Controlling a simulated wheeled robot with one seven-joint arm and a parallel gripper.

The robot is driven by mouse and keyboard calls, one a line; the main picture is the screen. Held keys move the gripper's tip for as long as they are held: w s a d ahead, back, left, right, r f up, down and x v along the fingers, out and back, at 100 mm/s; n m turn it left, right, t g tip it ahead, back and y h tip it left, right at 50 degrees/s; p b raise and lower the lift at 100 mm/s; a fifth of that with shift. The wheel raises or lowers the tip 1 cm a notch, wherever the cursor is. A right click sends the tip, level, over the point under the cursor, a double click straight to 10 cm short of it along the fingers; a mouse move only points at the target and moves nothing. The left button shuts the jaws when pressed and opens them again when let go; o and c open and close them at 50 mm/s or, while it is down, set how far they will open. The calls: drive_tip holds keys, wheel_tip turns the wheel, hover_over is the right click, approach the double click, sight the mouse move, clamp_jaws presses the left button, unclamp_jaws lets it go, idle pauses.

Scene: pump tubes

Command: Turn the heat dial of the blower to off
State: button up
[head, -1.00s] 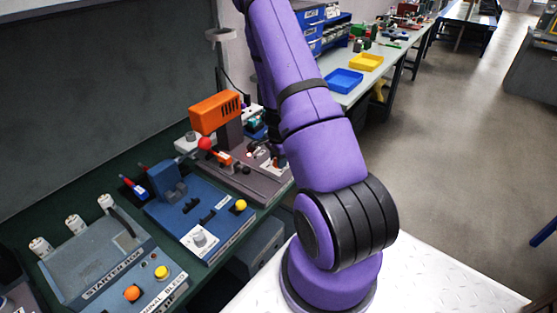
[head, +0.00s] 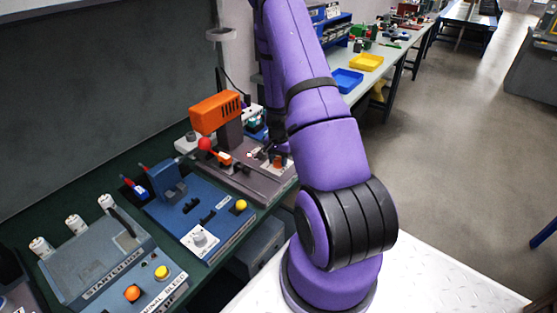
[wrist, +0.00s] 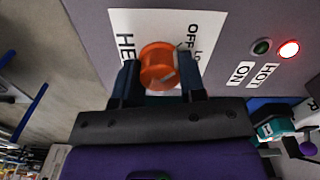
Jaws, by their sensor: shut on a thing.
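The heat dial (wrist: 158,66) is an orange round knob on a white label plate (wrist: 122,24) in the wrist view. The plate has the letters "HE", "OFF" and "LO" on it, partly hidden. My gripper (wrist: 160,78) is shut on the dial, one dark finger on each side. The blower (head: 216,112) has an orange housing on a dark post and stands on a grey-brown base in the head view. There, my arm hides part of the base's right side, and the dial is too small to make out clearly.
Beside the plate are a dark green lamp (wrist: 261,46) and a lit red lamp (wrist: 288,49), near "ON" and "HOT" labels. In the head view, a blue fixture (head: 205,220) with a white dial stands left of the blower. A lever with a red ball (head: 205,144) stands close by.

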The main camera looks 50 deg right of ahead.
sight(278, 159)
idle(0.3)
drive_tip(key=o, duration=0.9)
wheel_tip(278, 159, up, 11)
drive_tip(key=shift+f, duration=0.1)
idle(0.5)
